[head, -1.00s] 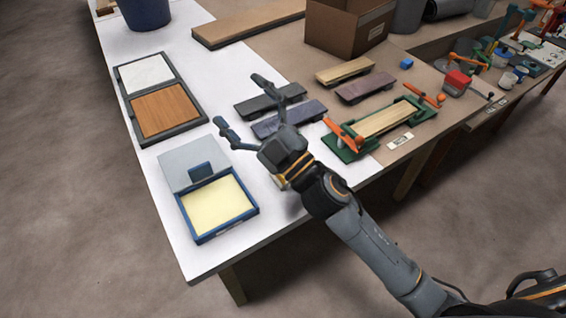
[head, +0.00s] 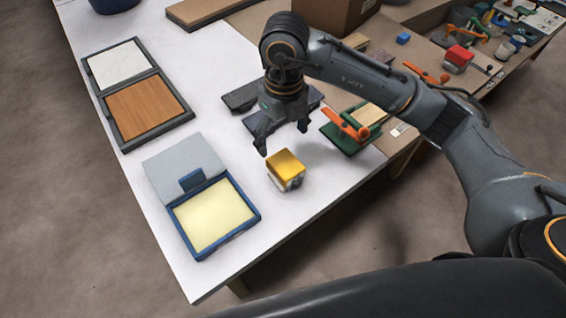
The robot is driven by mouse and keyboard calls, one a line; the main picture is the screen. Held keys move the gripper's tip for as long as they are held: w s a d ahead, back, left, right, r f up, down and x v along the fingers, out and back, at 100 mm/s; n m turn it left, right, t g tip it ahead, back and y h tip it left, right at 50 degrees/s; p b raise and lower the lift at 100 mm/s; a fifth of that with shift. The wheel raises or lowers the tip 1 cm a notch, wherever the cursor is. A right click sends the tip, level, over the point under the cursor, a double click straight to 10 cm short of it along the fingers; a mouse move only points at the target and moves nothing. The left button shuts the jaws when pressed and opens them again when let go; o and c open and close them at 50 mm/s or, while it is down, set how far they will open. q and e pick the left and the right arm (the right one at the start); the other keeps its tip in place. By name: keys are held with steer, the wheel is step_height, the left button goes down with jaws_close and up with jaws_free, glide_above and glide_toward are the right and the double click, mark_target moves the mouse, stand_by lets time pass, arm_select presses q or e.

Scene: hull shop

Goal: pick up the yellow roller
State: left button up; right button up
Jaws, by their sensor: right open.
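The yellow roller (head: 286,168) is a small block with a yellow top and grey-white lower sides. It rests on the white part of the table, right of the blue tray. My right gripper (head: 283,139) points down just above and behind it in the head view. Its fingers are spread and empty, apart from the roller as far as I can tell. My left gripper is not in view.
The blue tray (head: 174,222) with a cream pad and raised grey lid stands left of the roller. A dark frame (head: 124,146) holds white and wooden panels. Dark planks and a green clamp jig (head: 338,140) lie behind and right. The table's front edge is close.

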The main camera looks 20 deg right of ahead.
mark_target(284, 162)
steer(key=f, duration=0.8)
steer(key=shift+d+f+p, duration=0.15)
steer(key=shift+d+p, duration=0.05)
steer(key=shift+p, duration=0.1)
steer(key=f, duration=0.2)
steer(key=f+p, duration=0.1)
steer(key=f, duration=0.1)
steer(key=shift+s+d+f, duration=0.1)
steer(key=shift+s, duration=0.2)
steer(key=shift+f, duration=0.55)
steer(key=c, duration=1.8)
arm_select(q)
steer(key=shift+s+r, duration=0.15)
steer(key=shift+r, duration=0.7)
arm_select(e)
steer(key=shift+r, duration=0.1)
steer(key=shift+r, duration=0.1)
